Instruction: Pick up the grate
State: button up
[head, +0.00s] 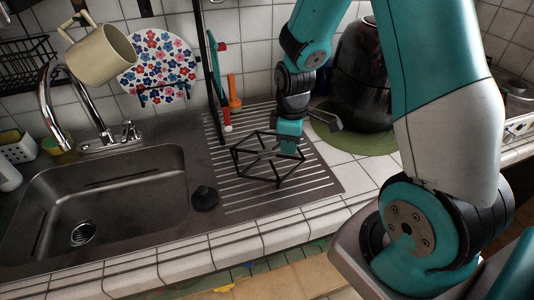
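The grate (268,180) is a black, thin-barred open frame over the ribbed metal drainboard, right of the sink. In the head view it looks tilted, and I cannot tell whether it rests on the board or is slightly above it. My gripper (290,146) points down at the grate's right rear part and overlaps its bars. The fingertips are small and dark against the bars, so their opening and any contact with the grate are unclear.
The sink (110,205) is left of the drainboard (325,185), with a black stopper (205,197) between. A curved faucet (48,110) stands behind the sink. A dark pot (362,80) on a green mat (378,141) stands right of the gripper. Utensils and a beige mug (98,55) hang behind.

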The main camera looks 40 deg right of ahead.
aim_at(290, 158)
jog(key=shift+s+d+f+p, duration=0.15)
jog(key=shift+f+p, duration=0.2)
jog(key=shift+f, duration=1.05)
jog(key=shift+w+d+f+p, duration=0.1)
jog(key=shift+f+p, duration=0.2)
jog(key=shift+f, duration=1.1)
grip_shut()
